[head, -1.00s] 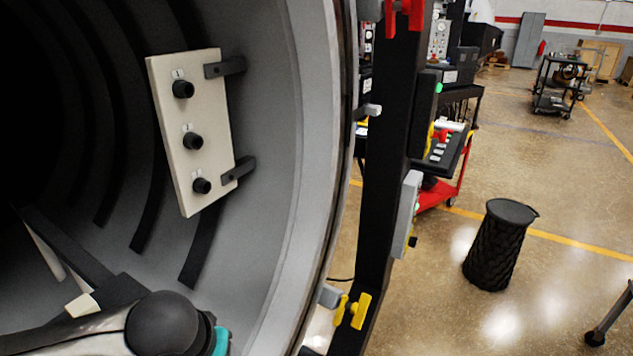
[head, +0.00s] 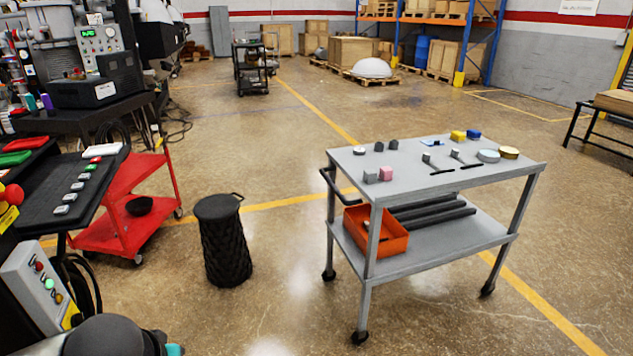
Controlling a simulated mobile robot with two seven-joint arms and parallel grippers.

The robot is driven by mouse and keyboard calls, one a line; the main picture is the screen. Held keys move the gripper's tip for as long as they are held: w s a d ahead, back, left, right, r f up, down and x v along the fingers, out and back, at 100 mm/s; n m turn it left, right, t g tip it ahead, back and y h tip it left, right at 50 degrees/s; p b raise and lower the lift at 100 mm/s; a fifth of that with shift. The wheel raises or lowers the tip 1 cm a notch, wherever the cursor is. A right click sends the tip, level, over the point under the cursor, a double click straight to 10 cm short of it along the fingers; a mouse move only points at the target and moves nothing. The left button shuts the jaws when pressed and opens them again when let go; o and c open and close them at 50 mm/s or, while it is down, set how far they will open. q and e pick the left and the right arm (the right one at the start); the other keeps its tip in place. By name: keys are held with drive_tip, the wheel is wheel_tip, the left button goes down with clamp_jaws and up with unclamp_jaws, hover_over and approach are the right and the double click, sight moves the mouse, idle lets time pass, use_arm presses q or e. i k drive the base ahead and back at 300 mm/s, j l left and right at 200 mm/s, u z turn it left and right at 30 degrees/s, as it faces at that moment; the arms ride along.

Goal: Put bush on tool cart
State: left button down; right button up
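The grey two-shelf tool cart (head: 480,168) stands in the middle right of the head view. I cannot tell whether any of these is the bush. Part of my arm shows at the bottom left; neither gripper is in view.
An orange bin (head: 376,238) and dark bars (head: 432,213) lie on the cart's lower shelf. A black woven stool (head: 224,240) stands left of the cart, near a red cart (head: 125,225). A control console (head: 75,180) is at the left. Floor before the cart is clear.

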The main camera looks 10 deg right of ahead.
sight(406, 145)
drive_tip(key=i+l+z, duration=0.3)
drive_tip(key=z, duration=0.15)
drive_tip(key=i+l+z, duration=0.3)
drive_tip(key=z, duration=0.15)
drive_tip(key=i+l+z, duration=0.1)
drive_tip(key=i+z, duration=0.35)
drive_tip(key=i+l, duration=0.1)
drive_tip(key=i, duration=1.3)
